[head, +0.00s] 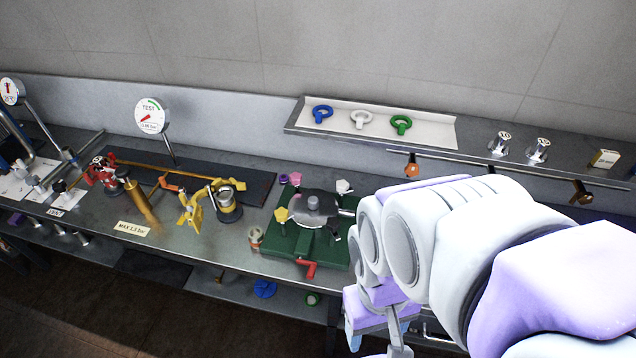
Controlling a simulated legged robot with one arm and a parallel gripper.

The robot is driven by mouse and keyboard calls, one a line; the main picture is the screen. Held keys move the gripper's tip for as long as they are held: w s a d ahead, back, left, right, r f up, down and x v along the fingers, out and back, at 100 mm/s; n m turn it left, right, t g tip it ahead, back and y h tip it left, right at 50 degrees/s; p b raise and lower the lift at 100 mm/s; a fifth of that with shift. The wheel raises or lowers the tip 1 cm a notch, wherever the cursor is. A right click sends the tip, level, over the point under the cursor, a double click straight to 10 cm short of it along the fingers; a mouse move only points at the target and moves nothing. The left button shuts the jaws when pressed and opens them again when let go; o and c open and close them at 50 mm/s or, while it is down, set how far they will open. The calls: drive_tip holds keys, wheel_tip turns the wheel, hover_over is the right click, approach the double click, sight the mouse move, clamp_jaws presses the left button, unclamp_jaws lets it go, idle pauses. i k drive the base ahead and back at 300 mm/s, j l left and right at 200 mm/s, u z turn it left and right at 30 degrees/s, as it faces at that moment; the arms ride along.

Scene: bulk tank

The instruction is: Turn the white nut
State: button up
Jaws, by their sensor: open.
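The white nut (344,187) is a small lobed knob at the back right of a round grey metal lid (313,206). The lid sits on a green base (283,243) on the steel bench. Pink (295,179), yellow (282,214) and black (335,238) knobs stand around the same lid. My gripper (378,335) is low in the picture, in front and to the right of the green base, well apart from the white nut. It is open; my arm covers part of it, and its lower end is near the picture's edge.
A red handle (308,267) sticks out at the front of the green base. To the left are a brass-coloured valve assembly (210,201) and a TEST gauge (152,116). A raised shelf behind holds blue, white and green rings (401,124). My arm hides the bench at right.

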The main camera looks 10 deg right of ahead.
sight(342, 186)
drive_tip(key=j+z, duration=0.7)
drive_tip(key=z, duration=0.25)
drive_tip(key=k+j+z, duration=0.15)
drive_tip(key=j+z, duration=0.15)
drive_tip(key=z, duration=0.15)
